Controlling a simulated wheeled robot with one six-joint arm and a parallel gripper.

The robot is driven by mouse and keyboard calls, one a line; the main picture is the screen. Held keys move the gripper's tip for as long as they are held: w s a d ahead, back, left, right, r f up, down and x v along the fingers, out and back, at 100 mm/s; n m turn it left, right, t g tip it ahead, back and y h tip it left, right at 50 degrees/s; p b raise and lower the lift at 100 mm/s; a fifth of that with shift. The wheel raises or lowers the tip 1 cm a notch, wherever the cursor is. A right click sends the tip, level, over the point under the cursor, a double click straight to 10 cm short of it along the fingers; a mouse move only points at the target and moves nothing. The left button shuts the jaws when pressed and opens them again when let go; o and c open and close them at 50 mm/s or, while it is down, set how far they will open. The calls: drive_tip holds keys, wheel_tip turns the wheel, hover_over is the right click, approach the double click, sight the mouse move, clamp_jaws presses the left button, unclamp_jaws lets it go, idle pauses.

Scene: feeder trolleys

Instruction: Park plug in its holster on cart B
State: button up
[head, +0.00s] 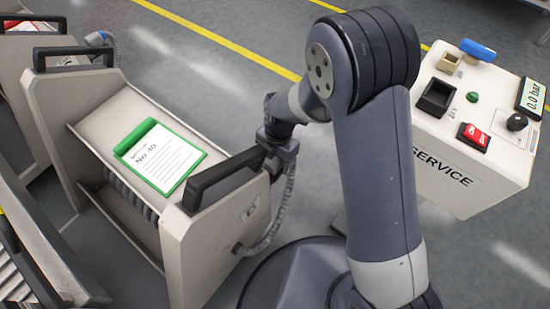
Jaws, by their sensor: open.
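The nearest cart (188,250) is beige, with a black handle on its end panel. My gripper (274,160) is open at the right end of that handle, pointing down. A grey corrugated hose (281,215) runs from a fitting low on the cart's end panel up to my gripper. The plug at its upper end and any holster there are hidden or too small to make out, and I cannot tell whether the jaws touch it.
A green-framed sheet (160,156) lies on the near cart's sloped top. A white SERVICE box (470,165) stands at right, with a blue-handled part, a black socket, a red switch and a 0.0 bar display. More carts crowd the left.

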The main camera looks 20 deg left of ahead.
drive_tip(key=r+p, duration=0.1)
drive_tip(key=r, duration=0.2)
drive_tip(key=r+p, duration=0.1)
drive_tip(key=r, duration=0.3)
drive_tip(key=w+r+p, duration=0.1)
drive_tip(key=r, duration=0.2)
drive_tip(key=shift+w+d+r, duration=0.1)
drive_tip(key=shift+d+r, duration=0.1)
drive_tip(key=shift+r, duration=0.2)
drive_tip(key=shift+f, duration=0.1)
drive_tip(key=f+b, duration=0.1)
drive_tip(key=f, duration=0.2)
drive_tip(key=s+f+b, duration=0.1)
drive_tip(key=f, duration=0.3)
drive_tip(key=f+b, duration=0.1)
drive_tip(key=f, duration=0.3)
drive_tip(key=shift+s+a, duration=0.15)
drive_tip(key=shift+a, duration=0.05)
drive_tip(key=shift+r+p, duration=0.3)
drive_tip(key=shift+r, duration=0.3)
drive_tip(key=shift+f, duration=0.2)
